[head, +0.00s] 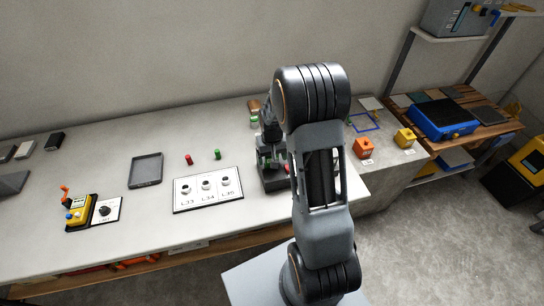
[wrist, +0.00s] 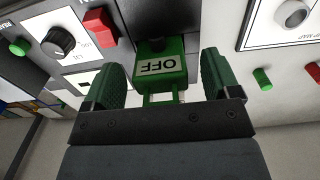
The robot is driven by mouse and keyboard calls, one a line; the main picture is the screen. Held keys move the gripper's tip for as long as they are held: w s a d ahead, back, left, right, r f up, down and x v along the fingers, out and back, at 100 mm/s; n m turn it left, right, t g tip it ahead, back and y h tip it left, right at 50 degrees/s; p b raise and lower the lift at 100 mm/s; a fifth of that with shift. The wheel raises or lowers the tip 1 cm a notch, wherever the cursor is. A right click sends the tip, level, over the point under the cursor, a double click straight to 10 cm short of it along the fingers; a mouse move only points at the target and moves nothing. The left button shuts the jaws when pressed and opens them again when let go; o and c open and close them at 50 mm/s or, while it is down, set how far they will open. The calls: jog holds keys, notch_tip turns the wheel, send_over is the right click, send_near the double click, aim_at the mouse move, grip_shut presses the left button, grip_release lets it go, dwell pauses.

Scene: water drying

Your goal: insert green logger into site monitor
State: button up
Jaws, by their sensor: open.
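My gripper (wrist: 165,62) is open, with one dark green finger on each side of a green block marked OFF (wrist: 163,68). Small gaps show beside the block, whose top end meets a dark unit (wrist: 150,15). I cannot tell whether this unit is the site monitor. In the head view the dark unit (head: 270,183) stands on the bench, partly hidden behind my arm. A small green cylinder (head: 217,154), possibly the green logger, stands on the bench left of it; it also shows in the wrist view (wrist: 262,78).
A red cylinder (head: 188,159) stands near the green one, behind a white panel (head: 208,205) with three round sockets. A grey tray (head: 146,171) and a yellow device (head: 78,211) are further left. Orange (head: 363,147) and yellow (head: 404,138) blocks stand right of my arm.

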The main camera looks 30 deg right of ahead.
notch_tip(320, 180, up, 14)
jog(key=shift+b, duration=0.3)
dwell(0.4)
jog(key=shift+f, duration=0.2)
